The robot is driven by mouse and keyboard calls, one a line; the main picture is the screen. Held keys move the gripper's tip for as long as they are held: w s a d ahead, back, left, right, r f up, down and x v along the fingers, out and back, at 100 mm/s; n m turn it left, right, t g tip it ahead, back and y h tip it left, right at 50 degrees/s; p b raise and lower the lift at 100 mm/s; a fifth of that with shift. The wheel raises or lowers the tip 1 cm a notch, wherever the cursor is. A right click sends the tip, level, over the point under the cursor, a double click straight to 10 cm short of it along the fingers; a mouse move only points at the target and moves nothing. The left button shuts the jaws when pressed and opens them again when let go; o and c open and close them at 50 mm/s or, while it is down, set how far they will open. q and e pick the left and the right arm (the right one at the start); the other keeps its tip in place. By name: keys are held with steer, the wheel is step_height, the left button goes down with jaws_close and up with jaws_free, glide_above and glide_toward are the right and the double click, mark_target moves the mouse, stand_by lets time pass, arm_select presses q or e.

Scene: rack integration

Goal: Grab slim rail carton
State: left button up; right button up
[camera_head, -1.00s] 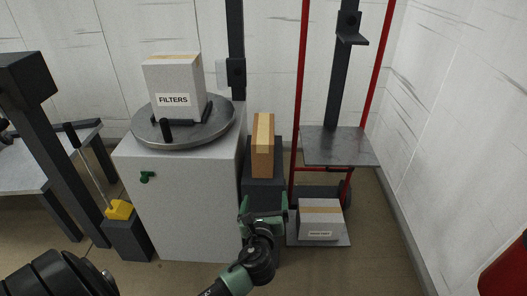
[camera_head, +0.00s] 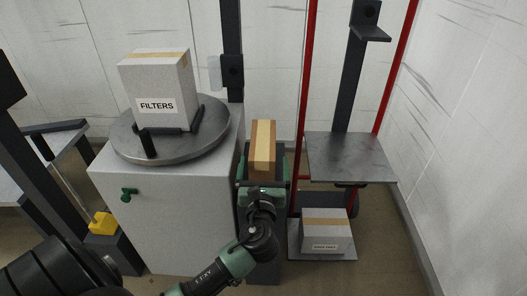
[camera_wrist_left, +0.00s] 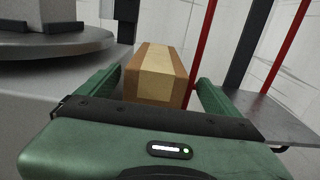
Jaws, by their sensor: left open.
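The slim rail carton (camera_head: 263,150) is a narrow brown box with a pale tape strip along its top. It stands on a dark pedestal (camera_head: 259,225) between the white cabinet and the red-framed cart. My left gripper (camera_head: 263,178) is open at the near side of the carton. In the left wrist view the carton (camera_wrist_left: 157,75) sits between the two green fingers, with a gap visible on each side. The carton's lower part is hidden by the gripper. My right gripper is not in view.
A FILTERS box (camera_head: 158,90) sits on a round turntable (camera_head: 213,135) on the white cabinet (camera_head: 165,225), left of the carton. A red-framed cart with a grey shelf (camera_head: 350,158) stands right, with another box (camera_head: 326,230) on its base. A yellow object (camera_head: 102,223) is at left.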

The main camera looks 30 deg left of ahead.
mark_target(263, 147)
arm_select(q)
steer(key=shift+w+a, duration=0.25)
steer(key=shift+w, duration=0.1)
steer(key=b+x, duration=0.1)
steer(key=x, duration=0.5)
steer(key=shift+w+a+f, duration=0.15)
steer(key=shift+w+a, duration=0.05)
steer(key=shift+a, duration=0.2)
jaws_close()
steer(key=shift+r, duration=0.2)
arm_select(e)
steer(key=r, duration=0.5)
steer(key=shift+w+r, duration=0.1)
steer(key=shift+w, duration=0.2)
